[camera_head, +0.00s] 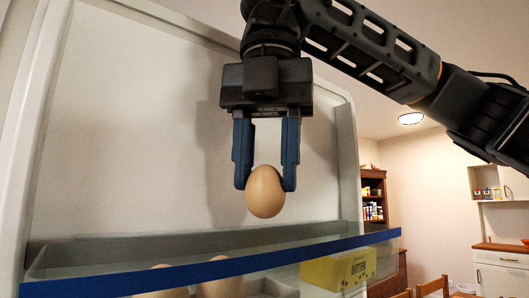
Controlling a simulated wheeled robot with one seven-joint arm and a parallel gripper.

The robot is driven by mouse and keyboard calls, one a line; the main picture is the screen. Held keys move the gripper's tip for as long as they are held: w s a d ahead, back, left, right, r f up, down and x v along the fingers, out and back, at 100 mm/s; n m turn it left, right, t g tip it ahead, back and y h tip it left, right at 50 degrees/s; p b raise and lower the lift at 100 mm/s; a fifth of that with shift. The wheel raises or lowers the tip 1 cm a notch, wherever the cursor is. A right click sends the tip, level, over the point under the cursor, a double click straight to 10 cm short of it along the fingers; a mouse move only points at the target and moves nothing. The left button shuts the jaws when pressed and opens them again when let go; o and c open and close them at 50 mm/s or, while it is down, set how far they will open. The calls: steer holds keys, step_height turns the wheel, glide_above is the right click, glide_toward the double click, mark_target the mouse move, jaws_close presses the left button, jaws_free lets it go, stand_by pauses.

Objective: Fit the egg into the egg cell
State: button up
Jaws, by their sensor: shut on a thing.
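A brown egg (265,192) is held between the blue fingertips of my gripper (266,184). The gripper points down and is shut on the egg's upper sides. The egg hangs above a door shelf with a clear front and a blue top rim (215,270). In the shelf, the tops of two other brown eggs (220,289) show through the clear front at lower left. The egg cells themselves are mostly hidden behind the rim and below the picture's edge.
A yellow butter box (338,268) stands in the shelf at right. The pale door panel (140,130) rises behind the gripper. The space between the held egg and the shelf is clear. A wooden cabinet and white units are far off at right.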

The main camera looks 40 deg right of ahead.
mark_target(266, 196)
steer(key=shift+f, duration=1.75)
steer(key=shift+w+f+b, duration=0.2)
steer(key=shift+f+b, duration=1.5)
steer(key=shift+f, duration=0.25)
steer(key=shift+f+b, duration=0.25)
steer(key=shift+b, duration=0.2)
steer(key=o, duration=0.8)
steer(key=shift+o, duration=0.2)
steer(key=shift+s+r+p, duration=0.2)
steer(key=shift+r+p, duration=1.95)
steer(key=shift+r, duration=1.75)
steer(key=shift+s, duration=0.1)
